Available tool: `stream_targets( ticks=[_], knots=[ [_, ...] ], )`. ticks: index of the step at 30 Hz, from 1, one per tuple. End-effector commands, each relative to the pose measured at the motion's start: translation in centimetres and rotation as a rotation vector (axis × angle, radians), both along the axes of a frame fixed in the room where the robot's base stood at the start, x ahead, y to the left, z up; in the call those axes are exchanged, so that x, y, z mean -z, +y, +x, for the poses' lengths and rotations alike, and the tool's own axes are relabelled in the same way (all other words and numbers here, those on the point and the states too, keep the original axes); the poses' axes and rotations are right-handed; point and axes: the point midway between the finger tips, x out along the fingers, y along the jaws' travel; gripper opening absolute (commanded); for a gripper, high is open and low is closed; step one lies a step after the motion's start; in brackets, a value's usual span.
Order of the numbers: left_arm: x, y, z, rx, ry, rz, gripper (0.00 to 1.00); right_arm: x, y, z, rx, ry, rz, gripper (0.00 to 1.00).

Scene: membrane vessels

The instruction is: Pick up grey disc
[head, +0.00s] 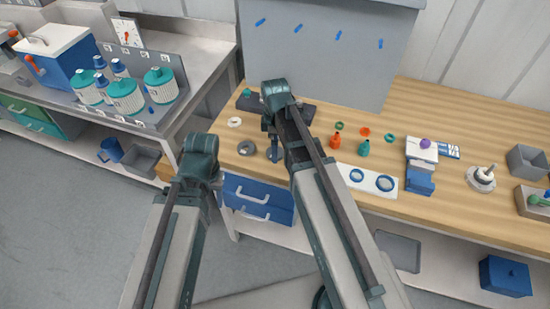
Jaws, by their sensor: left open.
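The grey disc (247,148) is a dark grey ring with a hole, lying flat on the wooden bench near its front left edge. My left gripper (274,155) hangs just to the right of the disc, pointing down, open and apart from it. The fingers are small and dark here, partly hidden by my arm. My right gripper is not in view.
A pale ring (234,122) lies behind the disc. Coloured bottles (363,148), small rings and a white plate with blue-rimmed holes (367,182) lie to the right. A grey panel (325,50) stands behind. Blue drawers (258,190) are below.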

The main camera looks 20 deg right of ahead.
Motion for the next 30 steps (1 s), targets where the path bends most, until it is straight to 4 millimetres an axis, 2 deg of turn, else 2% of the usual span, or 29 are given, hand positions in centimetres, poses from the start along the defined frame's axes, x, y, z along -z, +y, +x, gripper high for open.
stream_targets(
  ticks=[1, 3, 11, 14, 25, 30],
  knots=[
    [1.28, 0.0, 0.0, 0.0, 0.0, 0.0, 0.5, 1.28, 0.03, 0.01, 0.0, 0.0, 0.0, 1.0],
    [1.72, 0.0, 0.0, 0.0, 0.0, 0.0, 0.5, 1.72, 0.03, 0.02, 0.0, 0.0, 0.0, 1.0],
    [1.6, 0.0, 0.0, 0.0, 0.0, 0.0, 0.5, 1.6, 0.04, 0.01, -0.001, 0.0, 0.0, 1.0],
    [1.6, 0.0, 0.0, 0.0, 0.0, 0.0, 0.5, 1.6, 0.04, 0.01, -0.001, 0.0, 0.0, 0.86],
    [1.6, 0.0, 0.0, 0.0, 0.0, 0.0, 0.5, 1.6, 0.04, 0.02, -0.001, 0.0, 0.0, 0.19],
    [1.6, 0.0, 0.0, 0.0, 0.0, 0.0, 0.5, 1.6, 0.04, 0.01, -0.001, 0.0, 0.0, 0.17]
  ],
)
